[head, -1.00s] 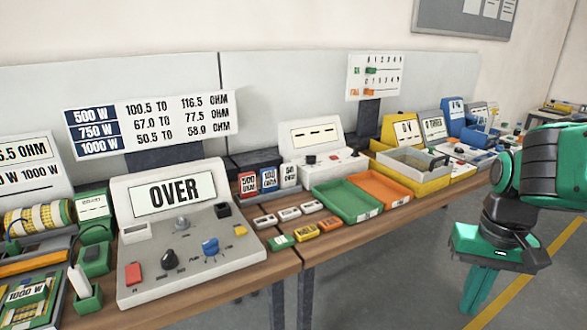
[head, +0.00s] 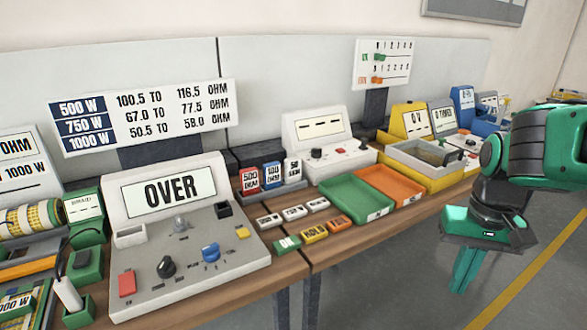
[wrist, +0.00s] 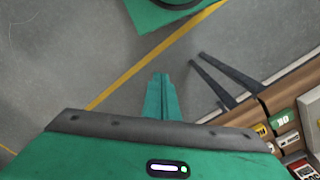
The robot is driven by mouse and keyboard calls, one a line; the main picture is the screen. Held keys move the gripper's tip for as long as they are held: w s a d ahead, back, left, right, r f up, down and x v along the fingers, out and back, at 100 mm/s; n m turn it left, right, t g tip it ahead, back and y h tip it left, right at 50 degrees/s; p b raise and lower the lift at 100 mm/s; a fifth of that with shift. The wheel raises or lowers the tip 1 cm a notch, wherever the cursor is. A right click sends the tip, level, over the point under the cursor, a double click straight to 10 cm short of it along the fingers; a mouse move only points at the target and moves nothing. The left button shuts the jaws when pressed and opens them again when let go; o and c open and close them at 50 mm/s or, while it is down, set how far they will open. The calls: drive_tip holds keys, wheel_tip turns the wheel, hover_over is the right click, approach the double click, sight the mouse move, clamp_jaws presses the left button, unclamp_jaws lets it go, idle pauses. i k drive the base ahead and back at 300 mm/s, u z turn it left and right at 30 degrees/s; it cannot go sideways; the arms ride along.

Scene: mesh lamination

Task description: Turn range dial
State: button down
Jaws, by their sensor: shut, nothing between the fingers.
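The grey meter console (head: 130,306) stands on the bench at left, and its screen reads OVER. Its sloped panel carries a black knob (head: 167,267), a blue knob (head: 211,252) and a small grey knob (head: 180,224). Their labels are too small to read, so I cannot tell which is the range dial. My gripper (head: 465,275) hangs over the floor at right, off the bench's front edge and well away from the console. Its green fingers also show in the wrist view (wrist: 161,85), pressed together and empty, pointing down over the floor. The knobs are not in the wrist view.
Right of the console lie small labelled blocks (head: 313,235), a green tray (head: 355,203) and an orange tray (head: 390,186). A yellow-framed bin (head: 425,180) stands farther right. The bench's front edge (head: 340,259) runs between my gripper and the console. The grey floor is open.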

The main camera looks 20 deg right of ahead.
sight(166, 269)
drive_tip(key=k, duration=0.5)
drive_tip(key=u, duration=2.1)
drive_tip(key=i, duration=0.8)
drive_tip(key=z, duration=1.6)
